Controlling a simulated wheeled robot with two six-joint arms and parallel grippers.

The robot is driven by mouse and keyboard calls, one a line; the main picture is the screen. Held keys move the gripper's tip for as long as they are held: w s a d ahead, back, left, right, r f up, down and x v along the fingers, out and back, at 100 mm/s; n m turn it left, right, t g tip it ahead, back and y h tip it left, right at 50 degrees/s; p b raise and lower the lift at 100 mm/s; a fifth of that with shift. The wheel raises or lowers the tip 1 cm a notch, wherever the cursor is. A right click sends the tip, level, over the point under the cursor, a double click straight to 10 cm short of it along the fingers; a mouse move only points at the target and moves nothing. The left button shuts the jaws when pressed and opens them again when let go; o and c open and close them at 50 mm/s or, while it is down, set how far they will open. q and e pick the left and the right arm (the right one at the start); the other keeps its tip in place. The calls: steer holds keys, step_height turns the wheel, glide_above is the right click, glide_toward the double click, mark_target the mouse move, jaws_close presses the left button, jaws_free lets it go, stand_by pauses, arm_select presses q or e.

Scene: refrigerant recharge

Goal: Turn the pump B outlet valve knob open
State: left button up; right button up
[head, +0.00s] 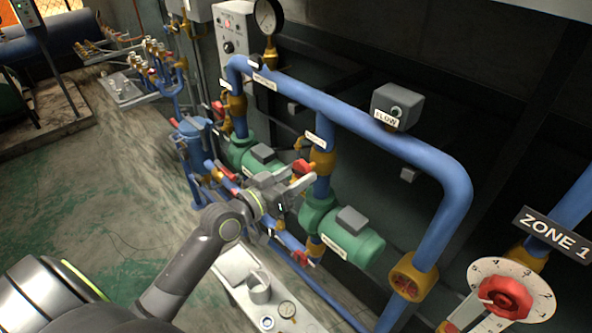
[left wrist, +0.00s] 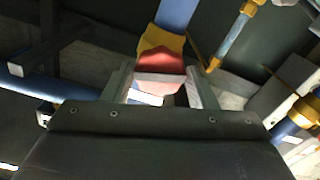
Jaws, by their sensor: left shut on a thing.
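A red valve knob (head: 303,167) sits on a brass valve body (head: 323,160) on the blue vertical pipe above the right green pump (head: 345,240). My left gripper (head: 296,180) is at this knob and shut on it. In the left wrist view the red knob (left wrist: 160,83) lies between the two fingers of the left gripper (left wrist: 158,90), with the brass body (left wrist: 160,47) and blue pipe just beyond. The fingers partly hide the knob. The pump labels are too small to read. My right gripper is not in view.
A blue pipe (head: 350,113) arches over both pumps and carries a grey flow box (head: 397,106). The left green pump (head: 258,158) stands close behind my gripper. A white bench (head: 240,270) with a cup stands below my arm. A red dial (head: 505,297) is at right. The left floor is open.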

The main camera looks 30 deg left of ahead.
arm_select(q)
steer(key=shift+n, duration=0.7)
steer(key=shift+r+n+p, duration=0.2)
steer(key=shift+n+p, duration=0.55)
steer(key=shift+n, duration=0.05)
steer(key=shift+n+p, duration=0.35)
steer(key=shift+n, duration=0.25)
steer(key=shift+f+n, duration=0.15)
steer(key=shift+n, duration=0.65)
